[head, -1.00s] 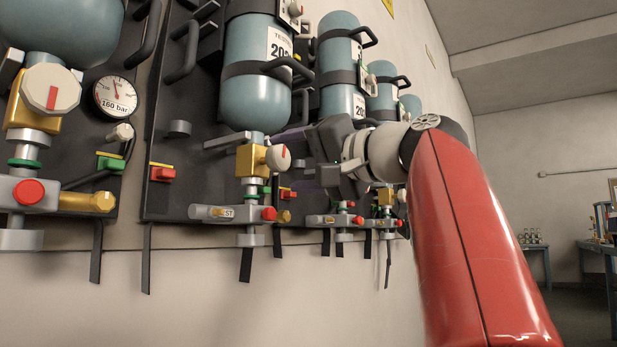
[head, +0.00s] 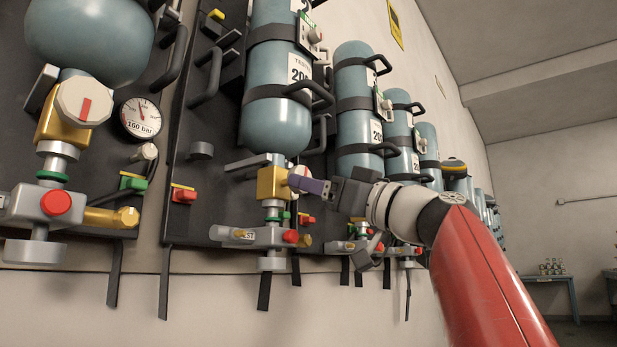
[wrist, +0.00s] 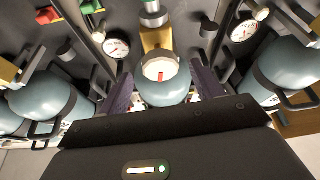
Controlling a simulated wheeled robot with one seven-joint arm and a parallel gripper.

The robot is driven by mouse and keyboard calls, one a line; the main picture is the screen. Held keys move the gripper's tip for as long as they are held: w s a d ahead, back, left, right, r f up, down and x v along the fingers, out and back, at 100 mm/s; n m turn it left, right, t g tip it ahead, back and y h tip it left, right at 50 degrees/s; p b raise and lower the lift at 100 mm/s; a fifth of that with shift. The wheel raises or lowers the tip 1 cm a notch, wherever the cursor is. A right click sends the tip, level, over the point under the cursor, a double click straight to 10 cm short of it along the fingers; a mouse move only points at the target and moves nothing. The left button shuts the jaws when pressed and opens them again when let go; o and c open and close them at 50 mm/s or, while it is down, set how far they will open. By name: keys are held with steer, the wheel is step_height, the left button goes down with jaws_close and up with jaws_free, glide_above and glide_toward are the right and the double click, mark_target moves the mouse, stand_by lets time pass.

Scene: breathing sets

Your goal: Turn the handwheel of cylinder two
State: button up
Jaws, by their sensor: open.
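The second set from the left in the head view has a blue-grey cylinder (head: 277,122) hanging valve-down over a brass valve block (head: 270,182). Its pale round handwheel (head: 302,171) is mostly hidden behind a purple finger of my gripper (head: 308,184). In the wrist view the handwheel (wrist: 159,70) faces me, with a red mark on it. My open gripper (wrist: 161,72) has one purple finger on each side of the wheel, with a gap visible at both sides. I cannot tell exactly how far the fingertips reach past the wheel's face.
The nearest set at left has its own handwheel (head: 84,101) and a gauge (head: 140,118) reading 160 bar. A manifold with a red knob (head: 290,236) sits below the second valve. More cylinders (head: 357,100) line the wall to the right, close behind my gripper.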

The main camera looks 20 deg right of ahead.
steer(key=x, duration=0.2)
steer(key=shift+w+a+r+p, duration=0.15)
steer(key=shift+w+a+p, duration=0.1)
steer(key=shift+p, duration=0.05)
steer(key=c, duration=1)
steer(key=shift+m, duration=0.3)
